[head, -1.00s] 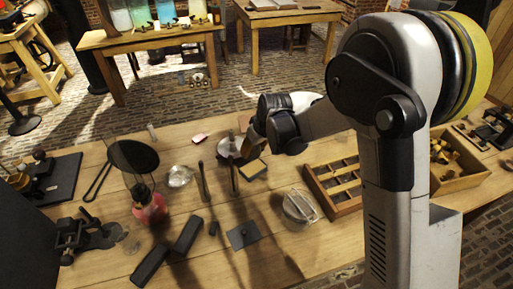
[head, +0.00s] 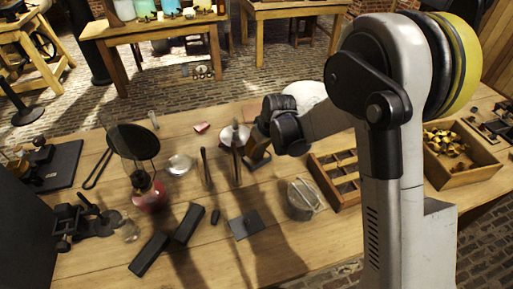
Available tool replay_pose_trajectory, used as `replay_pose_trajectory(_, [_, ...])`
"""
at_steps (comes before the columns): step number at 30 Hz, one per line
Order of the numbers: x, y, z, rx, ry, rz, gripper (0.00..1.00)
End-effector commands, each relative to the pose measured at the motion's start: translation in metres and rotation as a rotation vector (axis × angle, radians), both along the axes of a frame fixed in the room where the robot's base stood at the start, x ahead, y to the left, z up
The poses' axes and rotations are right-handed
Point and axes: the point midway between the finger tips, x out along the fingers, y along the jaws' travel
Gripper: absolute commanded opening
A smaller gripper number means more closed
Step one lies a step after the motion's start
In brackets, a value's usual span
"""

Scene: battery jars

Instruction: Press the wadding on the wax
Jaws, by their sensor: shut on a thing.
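My gripper (head: 258,146) is at the back middle of the bench, pointing down, with my wrist just above and to its right. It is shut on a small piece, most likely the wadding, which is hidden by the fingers. Below it lies a small dark-framed block with a yellowish top (head: 257,161), which may be the wax. The fingertips are close over its rear edge. I cannot tell whether they touch it.
A pale round dish (head: 232,136) with a tall dark rod stands left of the gripper. A small pink piece (head: 202,127) lies farther left. A red-based lamp (head: 149,195) stands left.

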Motion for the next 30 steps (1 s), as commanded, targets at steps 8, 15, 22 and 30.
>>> replay_pose_trajectory(8, [0.0, 0.0, -0.0002, 0.0, 0.0, 0.0, 0.17])
replay_pose_trajectory(15, [0.0001, 0.0001, -0.0029, 0.0, 0.0, 0.0, 0.17])
replay_pose_trajectory(22, [0.0001, 0.0, -0.0057, 0.0, 0.0, 0.0, 0.17])
replay_pose_trajectory(30, [0.0, 0.0, -0.009, 0.0, 0.0, 0.0, 0.17])
